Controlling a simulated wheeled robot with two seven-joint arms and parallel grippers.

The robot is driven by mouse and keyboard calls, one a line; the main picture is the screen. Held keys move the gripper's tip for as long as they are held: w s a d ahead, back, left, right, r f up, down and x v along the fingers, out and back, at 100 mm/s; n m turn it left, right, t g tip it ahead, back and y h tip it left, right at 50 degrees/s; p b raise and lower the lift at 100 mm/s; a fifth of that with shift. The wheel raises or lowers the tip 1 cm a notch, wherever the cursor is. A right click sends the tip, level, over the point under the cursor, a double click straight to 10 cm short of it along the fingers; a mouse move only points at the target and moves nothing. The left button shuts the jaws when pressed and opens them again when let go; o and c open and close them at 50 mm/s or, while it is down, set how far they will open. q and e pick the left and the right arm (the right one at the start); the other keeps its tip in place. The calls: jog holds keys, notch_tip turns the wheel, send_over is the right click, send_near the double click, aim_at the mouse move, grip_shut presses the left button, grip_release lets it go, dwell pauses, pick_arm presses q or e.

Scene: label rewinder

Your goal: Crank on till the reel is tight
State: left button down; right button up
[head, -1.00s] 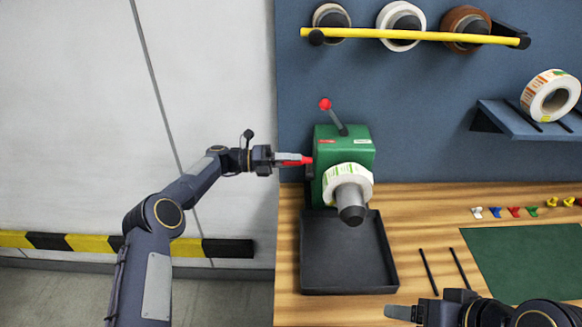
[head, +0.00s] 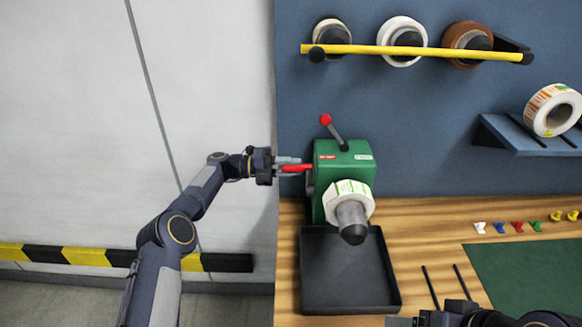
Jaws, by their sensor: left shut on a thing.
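The green rewinder (head: 344,163) stands on the wooden bench, with a red-knobbed lever (head: 325,120) leaning up from its top. A white label reel (head: 349,197) with green print sits on its front spindle, around a grey hub. I cannot tell how tight the winding is. My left gripper (head: 288,166) reaches in from the left and is shut on the red crank handle (head: 298,168) at the machine's left side. The crank arm is largely hidden beside the housing. My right gripper (head: 402,321) shows only partly at the bottom edge; its jaws are not clear.
A black tray (head: 350,304) lies below the reel. Several rolls hang behind a yellow bar (head: 420,51) on the blue panel. Another roll (head: 553,110) stands on the right shelf. A green mat (head: 530,273), small coloured clips and two black rods lie right.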

pick_arm(q)
jog(key=shift+w+r, duration=0.1)
jog(key=c, duration=1.1)
grip_release()
jog(key=shift+a+b, duration=1.35)
jog(key=shift+a, duration=2.6)
